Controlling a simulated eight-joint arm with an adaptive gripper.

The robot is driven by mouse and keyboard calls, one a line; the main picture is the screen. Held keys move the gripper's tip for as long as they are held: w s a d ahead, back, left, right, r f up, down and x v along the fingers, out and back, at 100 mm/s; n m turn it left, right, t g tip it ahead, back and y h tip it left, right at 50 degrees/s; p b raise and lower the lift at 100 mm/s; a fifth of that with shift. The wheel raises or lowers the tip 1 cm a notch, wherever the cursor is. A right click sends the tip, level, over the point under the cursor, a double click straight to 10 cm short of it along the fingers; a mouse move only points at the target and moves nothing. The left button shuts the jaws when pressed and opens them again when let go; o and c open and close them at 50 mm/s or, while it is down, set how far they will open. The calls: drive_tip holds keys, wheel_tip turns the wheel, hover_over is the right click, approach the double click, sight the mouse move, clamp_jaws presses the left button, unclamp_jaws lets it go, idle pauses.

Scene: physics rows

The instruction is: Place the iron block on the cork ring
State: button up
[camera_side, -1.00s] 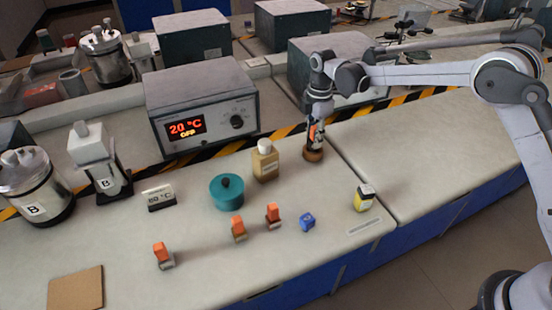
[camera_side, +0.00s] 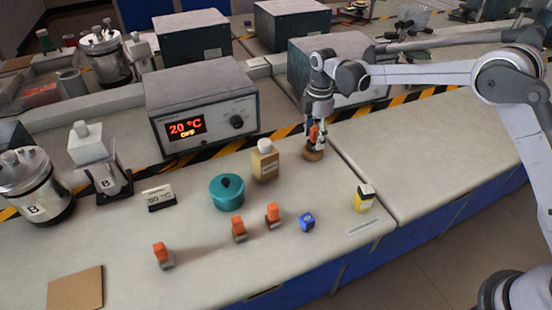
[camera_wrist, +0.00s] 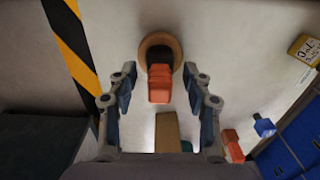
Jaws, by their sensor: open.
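A dark block with an orange top (camera_wrist: 159,82), which I take for the iron block, stands on the cork ring (camera_wrist: 178,46) in the wrist view. In the side view the orange top (camera_side: 314,132) shows between my fingers, above the cork ring (camera_side: 313,156). My gripper (camera_wrist: 162,88) is open, with one finger on each side of the orange top and a visible gap to both. It also shows in the side view (camera_side: 315,142), over the ring. The block's underside and its exact seating are hidden.
Other orange-topped blocks (camera_side: 238,229) stand at the front. A heater box (camera_side: 200,105) stands behind. The bench right of the ring is clear.

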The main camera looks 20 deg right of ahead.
sight(316, 129)
wheel_tip(316, 129, up, 11)
drive_tip(key=shift+r, duration=0.2)
drive_tip(key=s+d+r+m+t, duration=0.25)
drive_tip(key=s+r+m, duration=0.2)
drive_tip(key=s, duration=0.25)
drive_tip(key=s+d+r+m+t, duration=0.1)
drive_tip(key=s+d+r+m, duration=0.3)
drive_tip(key=s, duration=0.4)
drive_tip(key=s+d+f+m+t, duration=0.1)
drive_tip(key=s+f+m+t, duration=0.1)
drive_tip(key=s, duration=0.5)
drive_tip(key=s+d+f+m+t, duration=0.1)
drive_tip(key=s+d+f+m, duration=0.1)
drive_tip(key=s+f+m, duration=0.3)
drive_tip(key=shift+s+m+t, duration=0.35)
drive_tip(key=shift+s+m, duration=0.8)
drive_tip(key=shift+m, duration=0.1)
